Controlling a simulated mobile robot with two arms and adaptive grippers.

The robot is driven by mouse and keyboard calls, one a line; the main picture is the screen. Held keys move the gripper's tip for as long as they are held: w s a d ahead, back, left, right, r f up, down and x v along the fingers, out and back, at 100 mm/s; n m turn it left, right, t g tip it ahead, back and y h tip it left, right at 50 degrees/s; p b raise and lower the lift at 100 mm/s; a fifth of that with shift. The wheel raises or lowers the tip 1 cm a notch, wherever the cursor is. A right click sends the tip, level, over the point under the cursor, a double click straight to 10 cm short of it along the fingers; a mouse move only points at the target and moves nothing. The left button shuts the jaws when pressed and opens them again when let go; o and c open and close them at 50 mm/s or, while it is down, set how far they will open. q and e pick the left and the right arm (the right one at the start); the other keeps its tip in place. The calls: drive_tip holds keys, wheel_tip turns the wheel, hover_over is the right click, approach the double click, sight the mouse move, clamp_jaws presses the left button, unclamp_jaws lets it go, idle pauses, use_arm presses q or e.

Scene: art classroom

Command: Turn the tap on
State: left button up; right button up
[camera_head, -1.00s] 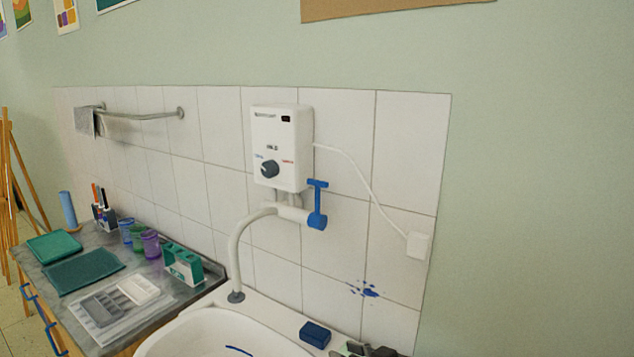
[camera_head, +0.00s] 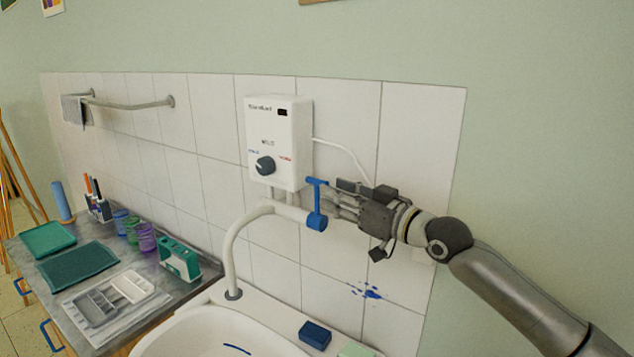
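The tap is a white curved spout (camera_head: 233,246) over a white sink (camera_head: 205,335). Its blue T-shaped handle (camera_head: 316,203) stands upright at the right end of the pipe, below a white water heater (camera_head: 279,142) with a dark knob. My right gripper (camera_head: 332,203) has come in from the right, with its fingertips pointing left right beside the blue handle. I cannot tell whether they touch it, or whether the fingers are open or shut. No water shows from the spout, whose mouth is hard to make out. My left gripper is not in view.
A counter at left holds green trays (camera_head: 79,265), a grey palette (camera_head: 113,297), cups (camera_head: 146,237) and a green-and-white box (camera_head: 179,259). A blue sponge (camera_head: 314,334) lies on the sink's edge. A towel rail (camera_head: 130,105) is on the tiled wall.

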sight(316, 185)
drive_tip(key=p+x, duration=0.1)
drive_tip(key=x, duration=0.5)
drive_tip(key=shift+w+a+f, duration=0.1)
drive_tip(key=shift+w+a, duration=0.1)
drive_tip(key=shift+c, duration=0.2)
clamp_jaws()
